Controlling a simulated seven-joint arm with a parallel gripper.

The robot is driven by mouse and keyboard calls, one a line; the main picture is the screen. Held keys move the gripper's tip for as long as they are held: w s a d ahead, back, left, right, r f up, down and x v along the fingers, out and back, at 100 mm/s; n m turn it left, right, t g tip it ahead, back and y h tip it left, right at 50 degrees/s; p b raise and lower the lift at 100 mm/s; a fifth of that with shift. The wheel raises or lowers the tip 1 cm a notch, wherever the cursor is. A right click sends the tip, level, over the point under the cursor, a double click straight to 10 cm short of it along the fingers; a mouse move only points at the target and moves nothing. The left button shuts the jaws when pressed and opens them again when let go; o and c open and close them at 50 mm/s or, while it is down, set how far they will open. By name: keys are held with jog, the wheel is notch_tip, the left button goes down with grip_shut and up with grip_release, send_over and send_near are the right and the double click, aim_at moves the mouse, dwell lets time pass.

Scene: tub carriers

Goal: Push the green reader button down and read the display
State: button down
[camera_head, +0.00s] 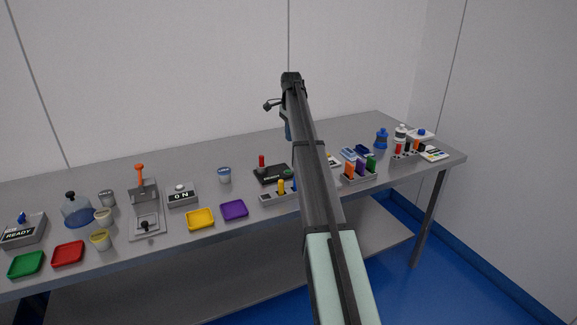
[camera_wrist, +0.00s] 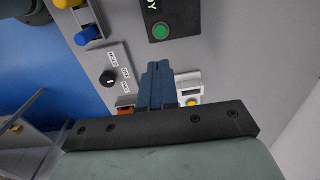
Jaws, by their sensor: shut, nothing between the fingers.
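The green button (camera_wrist: 161,30) sits on a dark panel (camera_wrist: 151,10) in the wrist view. The panel carries white lettering, of which only the end, like "DY", shows at the picture's top edge. In the head view a dark box (camera_head: 266,175) with a small green spot (camera_head: 288,172) appears to be the same device, beside my arm. My gripper (camera_wrist: 157,66) is shut and empty, its blue fingers together. In the wrist picture the fingertips lie below the green button, with a visible gap; their height above the table is unclear. In the head view, my arm partly hides my gripper (camera_head: 287,130).
A dial plate (camera_wrist: 108,79) and a white unit with a yellow button (camera_wrist: 193,103) lie close to the fingers. Blue and yellow pegs (camera_wrist: 88,35) stand nearby. A red upright stick (camera_head: 262,161) stands by the dark box. The table's back strip (camera_head: 200,151) is clear.

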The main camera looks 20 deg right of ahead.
aim_at(289, 171)
jog(key=shift+f, duration=0.1)
jog(key=f, duration=1.4)
jog(key=shift+w+a, duration=0.15)
jog(key=shift+w, duration=0.05)
jog(key=shift+r, duration=0.1)
jog(key=shift+s+f, duration=0.15)
jog(key=shift+f, duration=0.95)
notch_tip(289, 171, up, 15)
jog(key=shift+r, duration=0.15)
dwell(0.6)
